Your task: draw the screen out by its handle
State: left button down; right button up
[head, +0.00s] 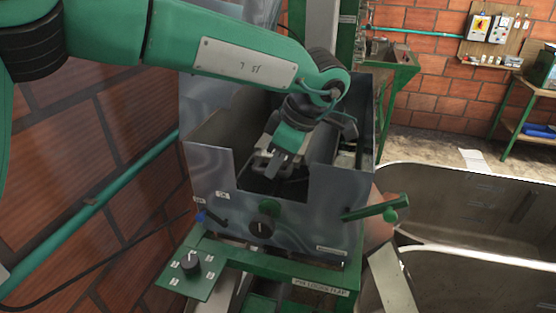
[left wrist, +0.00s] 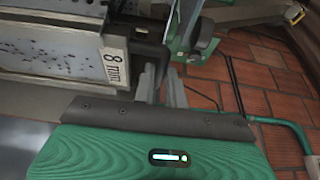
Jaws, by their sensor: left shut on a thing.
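In the head view my left gripper (head: 271,158) reaches down inside the open metal housing (head: 222,185), and the wrist hides much of the inside. My right gripper is not in view.
Metal walls stand close around my left gripper. The housing's front has a black knob (head: 265,221) and a green lever (head: 378,208). A brick wall (head: 90,130) rises at the left. Large metal tanks (head: 470,215) stand at the right.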

pick_arm(q)
jog(key=shift+s+a+f, duration=0.1)
jog(key=shift+s+a, duration=0.05)
jog(key=shift+s, duration=0.3)
jog(key=shift+s+a+b, duration=0.25)
jog(key=shift+s+b, duration=0.15)
jog(key=shift+s, duration=0.35)
jog(key=shift+s+a+b, duration=0.25)
jog(key=shift+s+b, duration=0.1)
jog(key=shift+s, duration=0.4)
jog(key=shift+s, duration=0.1)
jog(key=s, duration=0.1)
jog(key=s+a+b, duration=0.1)
jog(key=s, duration=0.1)
jog(key=s+a+b, duration=0.1)
jog(key=s, duration=0.1)
jog(key=shift+s, duration=0.25)
